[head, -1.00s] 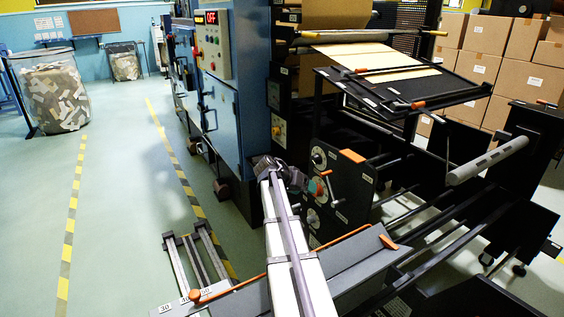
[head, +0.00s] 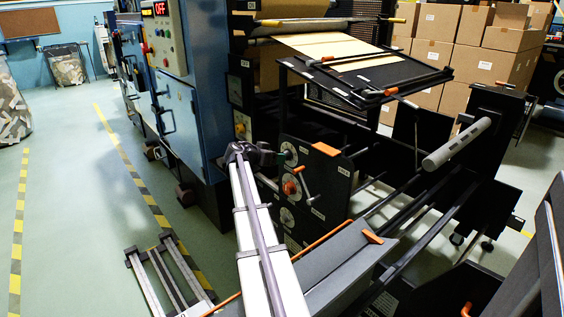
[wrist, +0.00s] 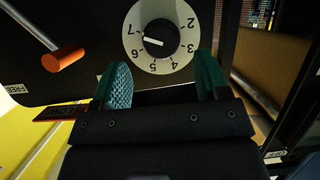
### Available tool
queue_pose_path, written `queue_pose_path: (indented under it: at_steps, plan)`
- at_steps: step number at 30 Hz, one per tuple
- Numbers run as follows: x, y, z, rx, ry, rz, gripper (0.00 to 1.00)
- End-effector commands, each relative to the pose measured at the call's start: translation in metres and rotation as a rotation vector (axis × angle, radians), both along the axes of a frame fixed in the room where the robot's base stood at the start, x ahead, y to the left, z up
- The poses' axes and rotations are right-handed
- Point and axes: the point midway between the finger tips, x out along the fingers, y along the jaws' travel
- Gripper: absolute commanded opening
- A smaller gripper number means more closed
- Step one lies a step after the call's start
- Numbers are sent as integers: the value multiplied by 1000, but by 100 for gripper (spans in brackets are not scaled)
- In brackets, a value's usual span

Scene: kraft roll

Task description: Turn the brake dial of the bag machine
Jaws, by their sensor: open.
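The brake dial is most likely the round white dial (wrist: 160,32) facing the wrist camera, numbered 2 to 7, upside down in that view. Its black knob (wrist: 161,37) has a white mark pointing left between 6 and 7. My gripper (wrist: 163,72) is open and empty. Its two teal fingers lie either side of the dial's lower edge, apart from the knob. In the head view my gripper (head: 272,158) is just left of the upper dial (head: 289,153) on the black side panel (head: 322,175). Whether the fingertips touch the panel I cannot tell.
A lever with an orange end (wrist: 63,60) is close to the left finger in the wrist view. In the head view an orange knob (head: 290,188) and a lower dial (head: 288,217) sit below the upper dial. Rollers and bars extend rightwards. The display (head: 161,9) reads OFF.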

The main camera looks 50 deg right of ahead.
Motion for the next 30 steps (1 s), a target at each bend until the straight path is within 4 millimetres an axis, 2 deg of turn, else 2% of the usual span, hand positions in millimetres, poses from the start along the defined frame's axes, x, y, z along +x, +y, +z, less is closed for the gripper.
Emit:
queue_pose_path:
  at_steps: [1, 6, 16, 30]
  plan:
    - [-1, -12, -10, 0, 0, -1, 68]
    - [-6, -37, -18, 0, 1, 0, 68]
    - [-8, -42, -18, 1, 0, 1, 67]
    - [-8, -42, -18, 1, 0, 1, 22]
